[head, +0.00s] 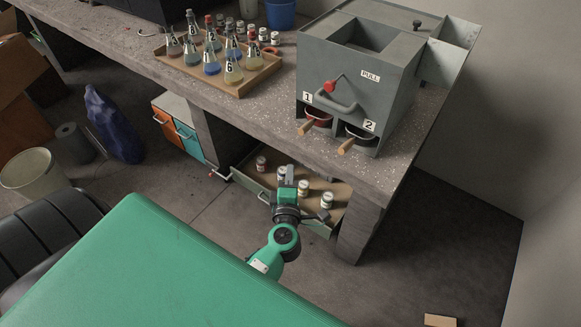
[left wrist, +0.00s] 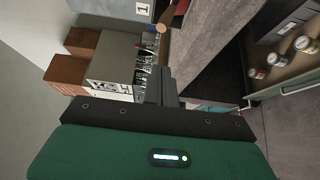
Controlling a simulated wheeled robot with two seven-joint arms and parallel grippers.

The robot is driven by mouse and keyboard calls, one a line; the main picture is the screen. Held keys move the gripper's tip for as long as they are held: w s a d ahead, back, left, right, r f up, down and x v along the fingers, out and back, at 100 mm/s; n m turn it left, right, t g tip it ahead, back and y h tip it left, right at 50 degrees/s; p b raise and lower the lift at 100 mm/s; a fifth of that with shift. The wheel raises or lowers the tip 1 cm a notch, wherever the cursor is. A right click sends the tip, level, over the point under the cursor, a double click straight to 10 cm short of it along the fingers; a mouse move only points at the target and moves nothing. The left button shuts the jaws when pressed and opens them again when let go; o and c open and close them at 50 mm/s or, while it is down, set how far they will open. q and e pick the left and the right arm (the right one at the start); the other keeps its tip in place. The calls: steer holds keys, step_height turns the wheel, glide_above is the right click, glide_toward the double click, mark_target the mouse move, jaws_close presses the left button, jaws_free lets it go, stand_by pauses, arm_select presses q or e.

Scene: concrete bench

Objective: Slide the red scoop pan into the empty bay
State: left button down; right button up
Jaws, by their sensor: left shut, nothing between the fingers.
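The grey dispenser box (head: 352,75) stands on the bench with two low bays marked 1 and 2. The red scoop pan (head: 317,115) sits in bay 1, its wooden handle pointing out to the front; the handle (left wrist: 161,28) also shows at the top of the left wrist view. Bay 2 holds a dark pan (head: 359,132) with a similar wooden handle. I see no clearly empty bay. My left gripper (head: 289,173) is shut and empty, in front of the bench edge and below the pans, over the open drawer. My right gripper is out of view.
An open drawer (head: 250,182) with several small jars juts out under the bench. A wooden tray (head: 262,77) of numbered flasks stands left of the dispenser. A red-knobbed lever and grey handle (head: 333,103) stick out of the dispenser's front. The bench front edge is bare below the pans.

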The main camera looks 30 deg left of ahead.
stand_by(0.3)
arm_select(q)
steer(key=s+d+f+m+g+h, duration=0.25)
steer(key=d+f+m+h, duration=0.4)
steer(key=f+m, duration=0.35)
steer(key=s+d+f+m+g+h, duration=0.2)
steer(key=s+d+f+m+h, duration=0.2)
steer(key=d+f+m+h, duration=0.4)
steer(key=s+a+f+m+g+y, duration=0.2)
steer(key=s+a+f+m+g, duration=0.2)
steer(key=s+f, duration=0.5)
steer(key=s+a+f+m+g+y, duration=0.3)
steer(key=s+a+f+g, duration=0.2)
steer(key=s+f, duration=0.4)
steer(key=shift+s+f+m+y, duration=0.15)
steer(key=shift+f+m+y, duration=0.25)
steer(key=shift+f, duration=0.4)
steer(key=c, duration=2.1)
jaws_free()
